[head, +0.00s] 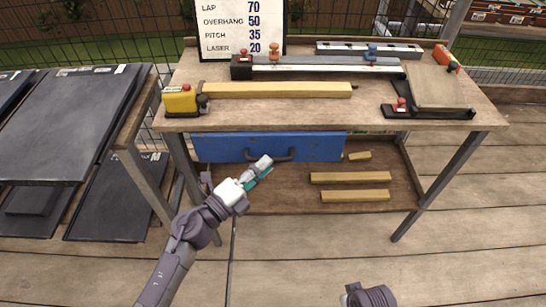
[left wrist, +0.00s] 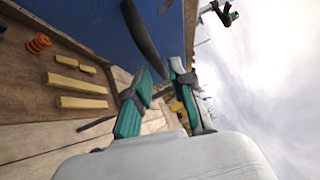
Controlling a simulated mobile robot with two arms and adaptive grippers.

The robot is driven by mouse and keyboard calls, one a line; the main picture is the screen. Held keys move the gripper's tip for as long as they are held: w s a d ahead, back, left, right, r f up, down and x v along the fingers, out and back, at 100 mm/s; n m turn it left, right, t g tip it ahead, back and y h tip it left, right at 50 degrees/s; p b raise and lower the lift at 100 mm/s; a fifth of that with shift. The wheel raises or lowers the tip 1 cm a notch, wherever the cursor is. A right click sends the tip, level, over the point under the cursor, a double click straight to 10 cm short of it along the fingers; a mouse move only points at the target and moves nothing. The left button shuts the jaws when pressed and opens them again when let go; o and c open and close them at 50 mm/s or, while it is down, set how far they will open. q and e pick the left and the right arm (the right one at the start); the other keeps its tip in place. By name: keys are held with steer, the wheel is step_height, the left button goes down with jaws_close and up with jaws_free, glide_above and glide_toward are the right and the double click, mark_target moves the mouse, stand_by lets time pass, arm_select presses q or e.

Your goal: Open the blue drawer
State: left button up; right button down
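The blue drawer (head: 225,148) sits under the workbench top, its front facing me, and looks shut. Its dark bar handle (head: 283,157) is in the middle of the front. In the left wrist view the blue front (left wrist: 173,30) fills the top middle, with the black handle (left wrist: 143,35) running down toward my fingertips. My left gripper (head: 267,167) is at the handle with its two fingers apart. The handle's lower end shows between or just beyond the tips (left wrist: 161,67); I cannot tell whether they touch it. My right gripper is out of view; only part of that arm shows at the bottom.
The workbench top (head: 300,115) holds a yellow tool (head: 180,101), a long wooden strip (head: 275,90) and a dark jig (head: 430,112). Wooden blocks (head: 350,178) lie on the lower shelf, right of the drawer. Dark panels (head: 65,125) stand at left. The deck before the drawer is clear.

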mark_target(273, 159)
arm_select(q)
steer(key=shift+x, duration=1.85)
jaws_close()
